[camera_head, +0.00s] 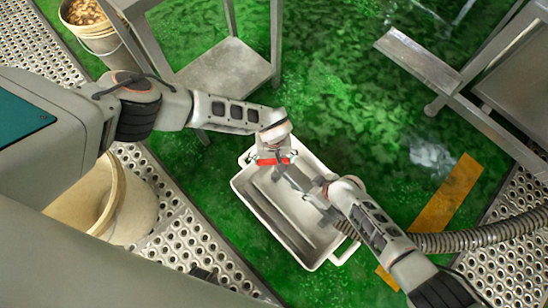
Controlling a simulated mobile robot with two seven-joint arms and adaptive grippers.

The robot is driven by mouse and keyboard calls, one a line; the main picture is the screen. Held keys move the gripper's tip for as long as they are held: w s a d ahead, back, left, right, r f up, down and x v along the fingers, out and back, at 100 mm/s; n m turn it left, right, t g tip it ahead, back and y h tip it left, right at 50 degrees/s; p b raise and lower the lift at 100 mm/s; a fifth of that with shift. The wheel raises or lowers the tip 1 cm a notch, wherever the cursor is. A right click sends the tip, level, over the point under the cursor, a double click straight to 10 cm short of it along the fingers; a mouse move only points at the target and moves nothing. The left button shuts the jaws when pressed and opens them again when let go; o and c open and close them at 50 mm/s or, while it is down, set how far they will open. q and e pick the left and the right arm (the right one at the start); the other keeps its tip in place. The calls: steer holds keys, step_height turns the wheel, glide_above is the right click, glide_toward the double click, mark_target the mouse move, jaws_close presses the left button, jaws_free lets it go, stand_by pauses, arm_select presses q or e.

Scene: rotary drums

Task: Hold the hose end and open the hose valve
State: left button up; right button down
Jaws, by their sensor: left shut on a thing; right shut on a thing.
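A grey corrugated hose (485,232) comes in from the right and passes behind my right arm. Its metal end (296,178) points up and left over a white tray. The red hose valve handle (267,162) is near the tip of that end. My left gripper (274,154) is at the red handle and shut on it; its fingers are small and partly hidden. My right gripper (326,190) is shut on the hose end, lower and to the right of the valve. The arm hides part of this grip and part of the hose.
The white tray (262,214) lies on the green, wet-looking floor below both grippers. A beige bucket (135,205) is at left, another bucket (98,40) at upper left. Metal frames stand at top left (225,68) and right (420,62). A yellow strip (447,195) marks the floor.

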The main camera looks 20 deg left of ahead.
steer(key=shift+s+d+f, duration=0.1)
steer(key=shift+s+f, duration=0.05)
arm_select(q)
steer(key=shift+w+d+f+m, duration=0.1)
steer(key=shift+w+m, duration=0.45)
steer(key=shift+m, duration=1.1)
steer(key=shift+w+r+m, duration=0.1)
steer(key=shift+w+m, duration=0.4)
steer(key=shift+m, duration=1.1)
steer(key=shift+w+d+f+m, duration=0.1)
steer(key=shift+w+m, duration=0.45)
steer(key=shift+m, duration=1.1)
steer(key=o, duration=1.6)
steer(key=shift+w, duration=0.1)
step_height(320, 180, up, 12)
